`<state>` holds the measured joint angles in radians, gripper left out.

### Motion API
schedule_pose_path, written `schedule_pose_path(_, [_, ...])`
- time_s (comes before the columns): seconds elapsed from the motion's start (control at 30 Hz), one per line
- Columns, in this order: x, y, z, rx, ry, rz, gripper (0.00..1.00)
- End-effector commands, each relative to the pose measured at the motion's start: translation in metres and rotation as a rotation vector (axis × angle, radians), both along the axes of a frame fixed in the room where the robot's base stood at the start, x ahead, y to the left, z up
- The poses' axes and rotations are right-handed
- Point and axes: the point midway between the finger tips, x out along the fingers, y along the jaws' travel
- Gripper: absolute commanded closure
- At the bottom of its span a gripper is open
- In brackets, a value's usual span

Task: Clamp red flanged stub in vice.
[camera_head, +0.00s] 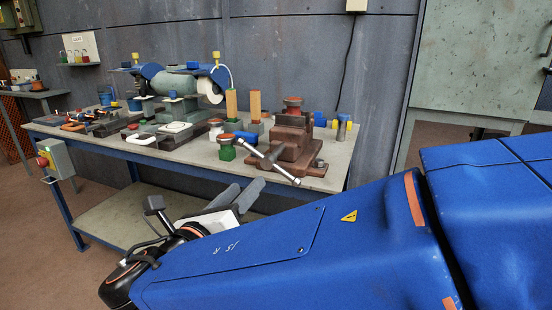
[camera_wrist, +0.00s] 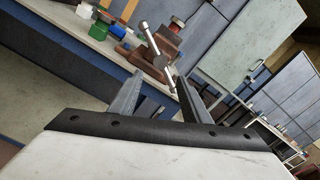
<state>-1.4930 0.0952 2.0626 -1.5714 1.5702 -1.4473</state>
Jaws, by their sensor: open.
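The reddish-brown vice (camera_head: 292,143) stands at the right end of the workbench, with its silver handle bar (camera_head: 272,163) slanting across its front. A red flanged stub (camera_head: 293,104) stands upright at the top of the vice, at its jaws; I cannot tell whether the jaws grip it. In the wrist view the vice (camera_wrist: 163,42) and the stub (camera_wrist: 178,22) show beyond the fingers. My gripper (camera_head: 250,184) is open and empty, in front of the bench and below its top. In the wrist view my gripper (camera_wrist: 160,79) points toward the vice handle.
A green stub (camera_head: 226,149) and a pale stub (camera_head: 215,129) stand left of the vice. Wooden-topped pieces (camera_head: 254,105) and blue and yellow items stand behind. A bench grinder (camera_head: 180,85) stands further left.

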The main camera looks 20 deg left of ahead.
Motion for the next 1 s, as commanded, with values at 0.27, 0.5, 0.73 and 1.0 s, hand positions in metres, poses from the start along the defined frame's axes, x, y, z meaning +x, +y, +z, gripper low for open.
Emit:
schedule_pose_path(0.27, [0.040,-0.004,0.000,0.002,0.000,-0.004,0.57])
schedule_pose_path(0.5, [0.078,-0.008,0.000,0.004,0.001,-0.005,0.57])
schedule_pose_path(0.73, [0.115,-0.011,0.000,0.003,0.001,-0.005,0.57])
schedule_pose_path(1.0, [0.152,-0.013,0.000,0.003,0.000,-0.004,0.57])
